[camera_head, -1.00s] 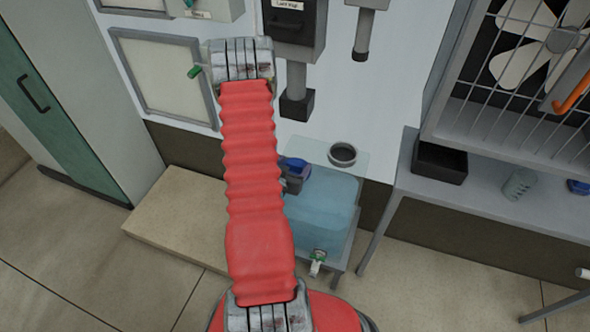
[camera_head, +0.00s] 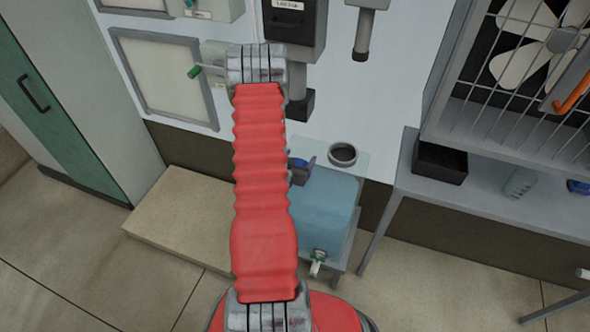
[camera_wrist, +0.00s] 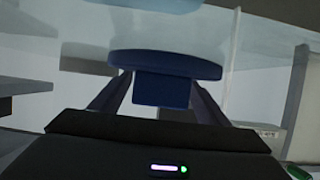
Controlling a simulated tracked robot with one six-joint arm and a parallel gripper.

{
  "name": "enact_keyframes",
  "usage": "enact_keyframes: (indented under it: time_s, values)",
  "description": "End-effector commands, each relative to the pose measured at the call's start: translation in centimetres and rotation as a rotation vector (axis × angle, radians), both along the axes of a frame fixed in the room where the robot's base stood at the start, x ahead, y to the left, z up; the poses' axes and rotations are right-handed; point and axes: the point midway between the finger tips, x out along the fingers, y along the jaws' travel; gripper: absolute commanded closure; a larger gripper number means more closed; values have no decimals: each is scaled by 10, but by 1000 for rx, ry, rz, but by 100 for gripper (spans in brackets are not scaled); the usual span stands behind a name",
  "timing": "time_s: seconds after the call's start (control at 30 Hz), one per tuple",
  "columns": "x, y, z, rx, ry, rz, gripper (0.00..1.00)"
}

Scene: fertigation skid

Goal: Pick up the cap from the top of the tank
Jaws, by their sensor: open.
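The tank (camera_head: 328,205) is a translucent blue box in the head view, below and right of my red arm. A blue cap (camera_head: 298,163) shows at its upper left, partly hidden by my arm. In the wrist view the cap (camera_wrist: 165,66) has a wide disc above a narrower block. My gripper (camera_wrist: 160,95) is open, with a finger on each side of the cap's narrower block. I cannot tell whether the fingers touch it. In the head view my dark gripper (camera_head: 300,176) is beside the cap, mostly hidden.
A dark ring (camera_head: 342,153) sits on a clear ledge behind the tank. A small valve (camera_head: 318,258) is at the tank's front. A grey bench (camera_head: 480,195) with a black bin (camera_head: 441,162) stands right. A low beige platform (camera_head: 178,218) lies left.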

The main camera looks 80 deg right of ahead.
Motion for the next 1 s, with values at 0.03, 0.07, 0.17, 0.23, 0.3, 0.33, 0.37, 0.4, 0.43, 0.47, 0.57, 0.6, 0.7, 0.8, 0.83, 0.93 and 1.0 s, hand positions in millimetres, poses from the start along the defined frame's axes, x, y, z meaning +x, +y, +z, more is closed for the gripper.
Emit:
enact_keyframes:
  time_s: [0.03,0.07,0.17,0.23,0.3,0.33,0.37,0.4,0.43,0.47,0.57,0.6,0.7,0.8,0.83,0.93,1.0]
  values:
    - [0,0,0,0,0,0,31]
    - [0,0,0,0,0,0,31]
    - [0,0,0,0,0,0,31]
    - [0,0,0,0,0,0,32]
    - [0,0,0,0,0,0,37]
    - [0,0,0,0,0,0,39]
    - [0,0,0,0,0,0,41]
    - [0,0,0,0,0,0,44]
    - [0,0,0,0,0,0,46]
    - [0,0,0,0,0,0,48]
    - [0,0,0,0,0,0,55]
    - [0,0,0,0,0,0,58]
    - [0,0,0,0,0,0,65]
    - [0,0,0,0,0,0,72]
    - [0,0,0,0,0,0,74]
    - [0,0,0,-1,0,0,80]
    - [0,0,0,-1,0,0,80]
